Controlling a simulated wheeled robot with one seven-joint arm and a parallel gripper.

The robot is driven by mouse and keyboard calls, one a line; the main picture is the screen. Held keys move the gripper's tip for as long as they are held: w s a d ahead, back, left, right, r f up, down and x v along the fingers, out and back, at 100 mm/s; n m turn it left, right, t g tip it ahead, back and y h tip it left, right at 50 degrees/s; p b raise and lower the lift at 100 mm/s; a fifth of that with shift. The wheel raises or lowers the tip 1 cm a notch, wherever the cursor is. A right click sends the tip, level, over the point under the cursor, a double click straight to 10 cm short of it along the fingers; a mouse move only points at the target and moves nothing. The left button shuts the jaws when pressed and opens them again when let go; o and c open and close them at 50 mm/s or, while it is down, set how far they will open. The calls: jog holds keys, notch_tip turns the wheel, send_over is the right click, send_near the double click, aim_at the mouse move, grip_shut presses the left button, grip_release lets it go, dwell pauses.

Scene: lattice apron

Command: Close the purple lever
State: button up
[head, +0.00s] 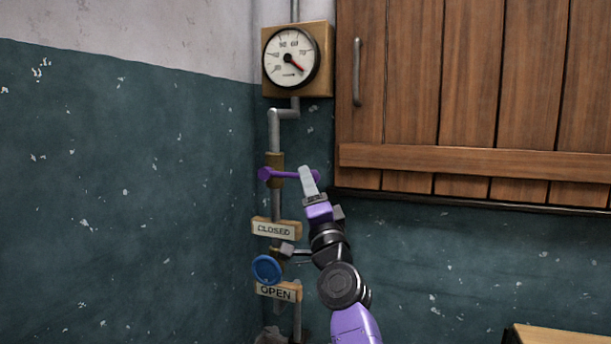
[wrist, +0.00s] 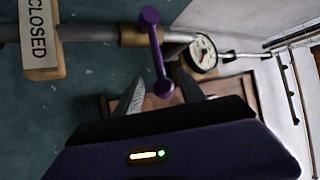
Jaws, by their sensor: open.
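The purple lever (head: 283,175) lies across the grey pipe in the head view, roughly horizontal, with a round knob at its left end. In the wrist view the purple lever (wrist: 157,55) crosses the pipe, and one of its ends is between my fingers. My gripper (head: 308,180) is at the lever's right end and hides part of it. In the wrist view my gripper (wrist: 163,95) is open, with one finger on each side of the lever end. I cannot tell whether a finger touches it.
A CLOSED sign (head: 275,229) and an OPEN sign (head: 277,291) are on the pipe below, with a blue round handle (head: 267,269) between them. A gauge (head: 291,57) is above. A wooden cabinet (head: 470,90) is close on the right. The wall at left is bare.

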jog(key=shift+p+v, duration=0.55)
jog(key=shift+v, duration=1.8)
jog(key=s+d+f+n+h, duration=0.1)
jog(key=s+d+f+n, duration=0.25)
jog(key=s+f, duration=0.5)
jog(key=s+d+f+n+g+h, duration=0.1)
jog(key=s+d+f+n+h, duration=0.1)
jog(key=s+d+f, duration=0.6)
jog(key=s+d+f+n+h, duration=0.1)
jog(key=s+d+f+n, duration=0.15)
jog(key=s+f, duration=0.65)
jog(key=s+d+f+n+g+h, duration=0.1)
jog(key=s+f+g, duration=0.1)
jog(key=s, duration=0.9)
jog(key=s+d+f+n+g, duration=0.1)
jog(key=s+d+f+g, duration=0.15)
jog(key=s, duration=0.95)
jog(key=s+d+f+n+g+h, duration=0.1)
jog(key=s+f+n+g, duration=0.15)
jog(key=s, duration=0.85)
notch_tip(320, 180, up, 22)
jog(key=m+p, duration=0.1)
jog(key=p, duration=2.1)
jog(key=shift+s+f, duration=0.2)
jog(key=shift+s, duration=0.25)
